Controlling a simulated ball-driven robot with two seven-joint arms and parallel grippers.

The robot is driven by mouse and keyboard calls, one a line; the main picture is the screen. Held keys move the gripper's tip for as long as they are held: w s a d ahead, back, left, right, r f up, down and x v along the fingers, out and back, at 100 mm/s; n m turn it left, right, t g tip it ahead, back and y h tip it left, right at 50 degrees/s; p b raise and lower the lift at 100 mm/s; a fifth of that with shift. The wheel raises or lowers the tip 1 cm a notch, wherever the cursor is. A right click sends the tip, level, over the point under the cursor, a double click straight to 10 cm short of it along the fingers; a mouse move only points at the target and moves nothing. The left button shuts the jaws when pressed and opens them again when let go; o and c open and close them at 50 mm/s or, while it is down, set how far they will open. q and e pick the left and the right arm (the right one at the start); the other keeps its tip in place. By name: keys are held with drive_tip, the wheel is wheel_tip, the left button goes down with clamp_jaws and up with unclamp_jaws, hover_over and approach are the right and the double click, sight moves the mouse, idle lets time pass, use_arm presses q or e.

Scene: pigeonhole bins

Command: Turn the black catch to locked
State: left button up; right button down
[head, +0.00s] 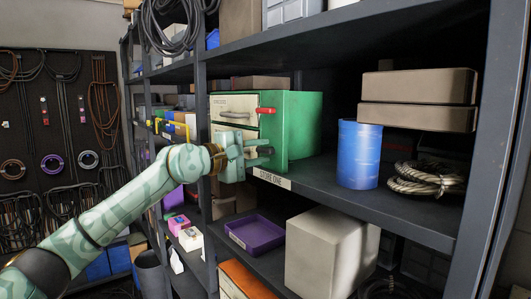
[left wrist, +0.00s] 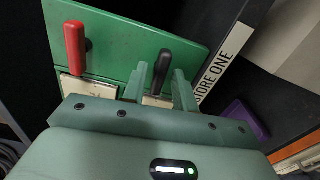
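The green cabinet (head: 300,125) with cream fronts stands on the shelf. The black catch (left wrist: 164,65) shows in the left wrist view as a bar reaching from the green side panel (left wrist: 120,45) toward a cream front. My left gripper (left wrist: 160,88) is open, with one finger on either side of the catch's lower part. I cannot tell whether the fingers touch it. In the head view, my left gripper (head: 262,150) is at the cabinet's lower front and covers most of that area. A red catch (head: 265,110) sits higher up and also shows in the left wrist view (left wrist: 75,47). My right gripper is not in view.
The shelf edge bears a "STORE ONE" label (head: 271,178) just below the gripper. A blue cylinder (head: 359,153), coiled rope (head: 428,179) and brown boxes (head: 418,101) stand to the right. A purple tray (head: 256,234) and a pale box (head: 330,250) are on the shelf below.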

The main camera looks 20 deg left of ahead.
use_arm(q)
drive_tip(key=b+v, duration=0.3)
drive_tip(key=v, duration=0.3)
idle(0.3)
drive_tip(key=shift+a, duration=0.1)
